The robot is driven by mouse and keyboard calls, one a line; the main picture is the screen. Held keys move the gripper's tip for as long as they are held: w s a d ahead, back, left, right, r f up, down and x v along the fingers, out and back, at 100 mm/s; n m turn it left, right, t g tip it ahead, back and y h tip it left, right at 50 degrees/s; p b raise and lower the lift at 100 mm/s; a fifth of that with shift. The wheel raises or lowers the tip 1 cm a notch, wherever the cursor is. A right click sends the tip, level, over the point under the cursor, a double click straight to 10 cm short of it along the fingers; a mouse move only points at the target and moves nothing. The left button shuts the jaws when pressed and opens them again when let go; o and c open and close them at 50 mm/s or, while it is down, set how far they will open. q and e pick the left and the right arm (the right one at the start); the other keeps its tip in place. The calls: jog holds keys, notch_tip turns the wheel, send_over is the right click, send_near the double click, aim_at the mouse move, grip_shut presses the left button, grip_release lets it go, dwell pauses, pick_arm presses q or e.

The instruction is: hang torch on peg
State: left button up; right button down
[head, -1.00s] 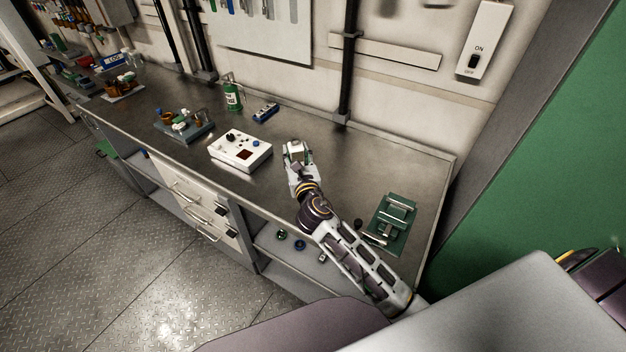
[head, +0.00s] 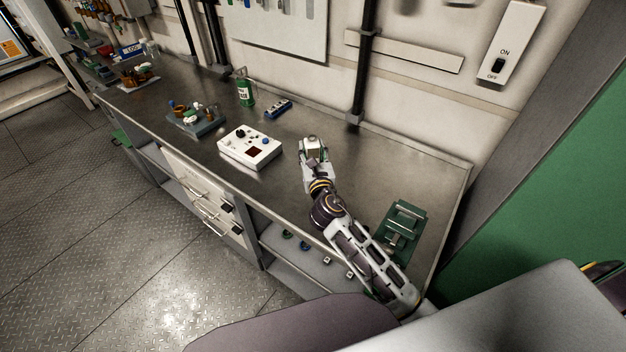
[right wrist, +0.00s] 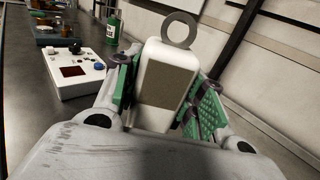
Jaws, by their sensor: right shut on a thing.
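My right gripper (head: 313,153) is above the bench top, right of the white control box. In the right wrist view my right gripper (right wrist: 160,92) is shut on the torch (right wrist: 165,88), a white block with a grey-brown face and a grey ring at its top. The green finger pads press on both its sides. The ring points up and away from the gripper. In the head view the torch (head: 312,143) is small and partly hidden by the fingers. I cannot make out a peg for certain in either view. My left gripper is not in view.
The white control box (head: 250,147) stands left of the gripper, with a green bottle (head: 244,92) and a blue block (head: 278,108) behind. A green vise-like fixture (head: 403,228) is at right. A black post (head: 363,70) rises behind. Bench between gripper and post is clear.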

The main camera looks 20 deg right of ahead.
notch_tip(320, 180, down, 5)
jog(key=shift+r+b, duration=0.15)
jog(key=shift+b, duration=0.45)
jog(key=shift+f, duration=0.35)
jog(key=shift+f+b, duration=0.75)
jog(key=shift+f, duration=1.1)
jog(key=shift+f, duration=0.1)
jog(key=c, duration=0.9)
grip_release()
jog(key=shift+o, duration=0.2)
